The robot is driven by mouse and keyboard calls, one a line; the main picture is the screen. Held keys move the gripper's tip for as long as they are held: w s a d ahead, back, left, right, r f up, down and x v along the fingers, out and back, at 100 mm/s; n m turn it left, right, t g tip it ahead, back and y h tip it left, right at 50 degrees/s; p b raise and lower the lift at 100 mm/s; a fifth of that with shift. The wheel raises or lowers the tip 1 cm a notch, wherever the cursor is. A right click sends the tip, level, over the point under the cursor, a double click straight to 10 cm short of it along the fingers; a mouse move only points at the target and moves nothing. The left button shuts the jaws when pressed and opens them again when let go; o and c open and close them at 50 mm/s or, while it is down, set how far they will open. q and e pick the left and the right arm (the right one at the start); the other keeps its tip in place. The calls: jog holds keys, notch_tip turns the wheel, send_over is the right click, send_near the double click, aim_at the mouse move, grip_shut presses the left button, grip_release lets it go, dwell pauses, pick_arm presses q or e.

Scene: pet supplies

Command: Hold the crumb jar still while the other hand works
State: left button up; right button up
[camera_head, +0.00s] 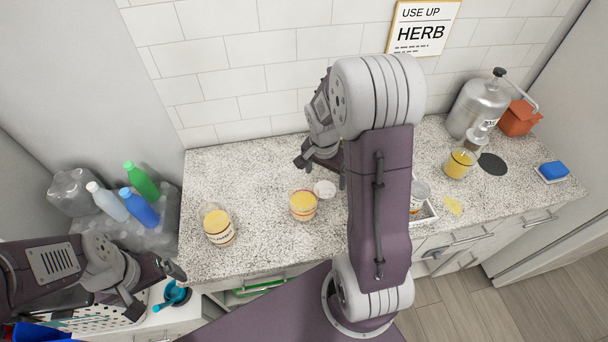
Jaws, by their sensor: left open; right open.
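A labelled glass jar (218,228) with yellow contents stands upright on the left part of the speckled counter (262,240). A second jar (303,206), with an orange-yellow top, stands to its right, beside a small white round piece (324,189). I cannot tell which jar is the crumb jar. My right gripper (322,171) is open and empty in view, above the counter just behind the second jar and the white piece. My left gripper (157,291) is open, low at the left, off the counter's front left corner and apart from the jars.
My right arm hides part of the counter and partly covers another jar (419,192) in a white tray (428,213). A yellow-filled glass (459,163), a metal dispenser (477,104), an orange container (519,118) and a blue sponge (553,170) stand at right.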

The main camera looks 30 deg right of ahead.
aim_at(325, 189)
jog(key=f, duration=0.2)
jog(key=w+f, duration=0.1)
jog(key=f, duration=0.1)
jog(key=shift+w+d+f, duration=0.1)
jog(key=shift+d, duration=0.25)
jog(key=shift+s, duration=0.2)
jog(key=shift+f, duration=0.2)
jog(key=f, duration=0.4)
jog(key=shift+w+d+f+p, duration=0.35)
jog(key=shift+d+p, duration=0.05)
jog(key=c, duration=1.4)
